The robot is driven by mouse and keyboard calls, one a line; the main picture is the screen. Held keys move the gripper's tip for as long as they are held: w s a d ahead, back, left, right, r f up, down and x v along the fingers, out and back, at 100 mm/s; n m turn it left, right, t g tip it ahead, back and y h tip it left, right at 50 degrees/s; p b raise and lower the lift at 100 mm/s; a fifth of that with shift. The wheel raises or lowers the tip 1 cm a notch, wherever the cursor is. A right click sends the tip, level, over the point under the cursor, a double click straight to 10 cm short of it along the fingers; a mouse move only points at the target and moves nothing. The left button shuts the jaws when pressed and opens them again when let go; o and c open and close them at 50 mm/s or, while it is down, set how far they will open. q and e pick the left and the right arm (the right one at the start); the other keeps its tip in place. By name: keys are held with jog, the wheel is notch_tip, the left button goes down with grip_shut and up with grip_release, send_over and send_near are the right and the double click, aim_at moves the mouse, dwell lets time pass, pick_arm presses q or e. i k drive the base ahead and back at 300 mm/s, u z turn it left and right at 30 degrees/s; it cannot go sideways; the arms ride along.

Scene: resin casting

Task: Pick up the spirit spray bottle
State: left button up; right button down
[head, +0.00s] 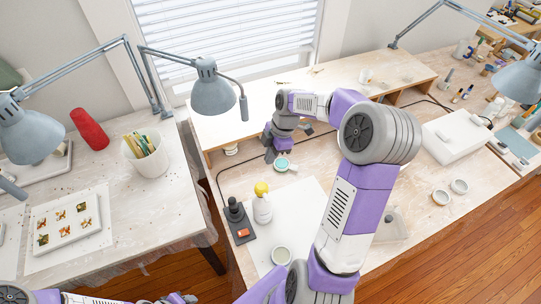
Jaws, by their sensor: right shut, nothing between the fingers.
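A squat white bottle with a yellow top (262,207) stands upright on the bench, at the left edge of a white sheet. My right gripper (271,154) points down beside a teal-topped jar (282,165), behind and apart from the yellow-topped bottle. It is shut and empty. My left arm shows only at the bottom left edge, and its fingers cannot be made out.
A black stand with a red part (240,228) is close left of the yellow-topped bottle. A white box (455,135) and two small cups (441,197) are at right. A lamp (212,97) hangs near the shelf.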

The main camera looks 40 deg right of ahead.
aim_at(262, 211)
jog(key=k, duration=1)
